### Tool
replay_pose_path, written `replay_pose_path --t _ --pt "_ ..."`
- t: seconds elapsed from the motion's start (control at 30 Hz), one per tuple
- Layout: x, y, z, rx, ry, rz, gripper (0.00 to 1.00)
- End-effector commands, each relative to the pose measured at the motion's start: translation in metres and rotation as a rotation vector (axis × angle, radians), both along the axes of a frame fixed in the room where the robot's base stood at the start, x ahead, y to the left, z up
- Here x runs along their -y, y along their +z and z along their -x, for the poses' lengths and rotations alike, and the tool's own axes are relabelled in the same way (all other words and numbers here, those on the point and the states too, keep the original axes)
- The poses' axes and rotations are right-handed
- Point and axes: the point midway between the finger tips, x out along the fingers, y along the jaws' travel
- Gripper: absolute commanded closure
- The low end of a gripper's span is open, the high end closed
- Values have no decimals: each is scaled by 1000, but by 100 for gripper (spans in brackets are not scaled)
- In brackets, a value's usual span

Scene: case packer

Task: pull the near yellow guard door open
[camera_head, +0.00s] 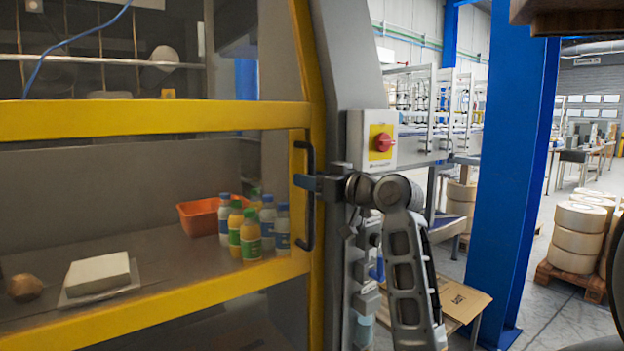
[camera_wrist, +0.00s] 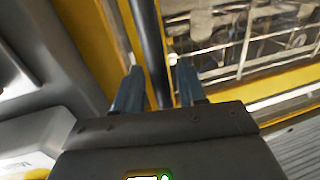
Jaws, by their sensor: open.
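The near yellow guard door (camera_head: 150,119) has a yellow frame and clear panels, and it appears shut against the yellow post (camera_head: 316,120). Its black vertical bar handle (camera_head: 307,222) is on the door's right edge. My gripper (camera_head: 303,183) is at the handle's middle, reaching in from the right. In the wrist view the handle (camera_wrist: 148,40) passes between the two open blue-grey fingers of my gripper (camera_wrist: 158,70). The fingers stand on either side of the bar. Whether either finger touches it cannot be told.
Behind the door are an orange bin (camera_head: 197,215), several bottles (camera_head: 250,236) and a white block (camera_head: 97,273). A grey box with a red knob (camera_head: 383,142) sits just right of the handle, close to my arm. A blue column (camera_head: 513,170) stands farther right.

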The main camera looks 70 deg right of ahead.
Motion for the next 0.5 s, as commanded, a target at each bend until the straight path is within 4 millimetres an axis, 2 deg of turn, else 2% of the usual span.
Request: replay_pose_path --t 0.2,0.5 --pt "0 0 -1 0 0 0 60" --pt "0 0 0 0 0 0 87"
